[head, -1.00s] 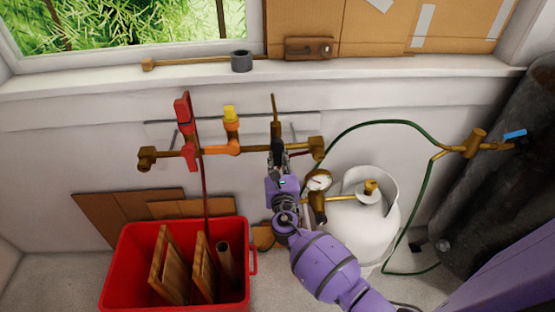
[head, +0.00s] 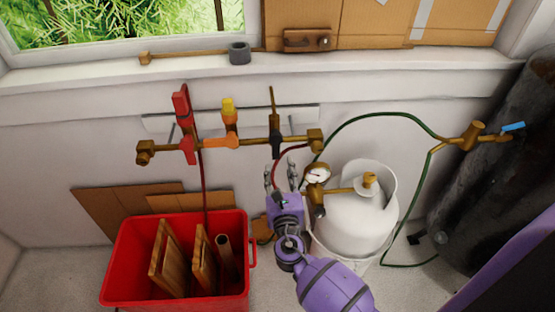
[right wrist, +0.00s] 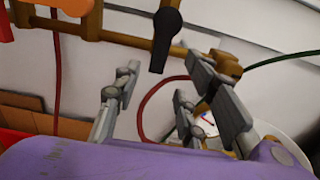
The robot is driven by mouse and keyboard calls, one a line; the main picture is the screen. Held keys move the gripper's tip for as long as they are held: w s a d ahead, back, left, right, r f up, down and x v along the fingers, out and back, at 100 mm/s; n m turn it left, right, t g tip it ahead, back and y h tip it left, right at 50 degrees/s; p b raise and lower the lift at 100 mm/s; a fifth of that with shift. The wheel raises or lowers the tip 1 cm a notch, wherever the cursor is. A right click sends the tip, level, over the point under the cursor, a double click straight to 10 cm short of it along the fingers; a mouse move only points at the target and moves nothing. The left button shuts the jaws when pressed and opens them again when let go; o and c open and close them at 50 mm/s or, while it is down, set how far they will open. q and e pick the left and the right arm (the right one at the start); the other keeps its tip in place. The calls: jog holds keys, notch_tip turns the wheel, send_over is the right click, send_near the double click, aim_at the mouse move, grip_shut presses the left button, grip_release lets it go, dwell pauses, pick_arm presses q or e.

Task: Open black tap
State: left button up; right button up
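The black tap (head: 276,143) is on the horizontal brass pipe on the wall, right of the orange tap. Its black part points down, and a thin brass stem (head: 272,108) rises above it. In the right wrist view the black tap (right wrist: 163,40) hangs at the top, beyond and above the fingers. My right gripper (head: 281,178) is just below the black tap in the head view. Its fingers are spread with nothing between them; they also show in the right wrist view (right wrist: 172,98). My left gripper is not in view.
A red tap (head: 182,108) and an orange tap (head: 222,142) with a yellow top share the pipe. A white gas tank (head: 355,222) with a gauge (head: 316,174) stands close right of my gripper. A red crate (head: 125,275) with boards is lower left. A green hose (head: 372,122) arches right.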

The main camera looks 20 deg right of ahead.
jog(key=shift+v, duration=1.8)
jog(key=s+a+f+m+g+y, duration=0.2)
jog(key=s+f+m+g+y, duration=0.5)
jog(key=m, duration=1.2)
pick_arm(q)
jog(key=p, duration=0.1)
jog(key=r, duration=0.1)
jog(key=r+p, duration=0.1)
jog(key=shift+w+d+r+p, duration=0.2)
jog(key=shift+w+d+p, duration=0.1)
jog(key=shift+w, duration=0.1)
pick_arm(e)
jog(key=s+f+m, duration=0.3)
jog(key=s+m, duration=0.1)
jog(key=s, duration=0.4)
jog(key=s+f+m+g+h, duration=0.1)
jog(key=s+f+m, duration=0.3)
jog(key=s, duration=0.5)
jog(key=s+f+m, duration=0.3)
jog(key=s+m, duration=0.2)
jog(key=s, duration=0.3)
jog(key=shift+s+d+f+m+g+h, duration=0.2)
jog(key=shift+s+d+m+g+h, duration=0.1)
jog(key=shift+s+d+g, duration=0.15)
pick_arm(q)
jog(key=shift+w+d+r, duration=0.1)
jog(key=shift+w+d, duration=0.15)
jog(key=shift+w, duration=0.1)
pick_arm(e)
jog(key=shift+w, duration=0.1)
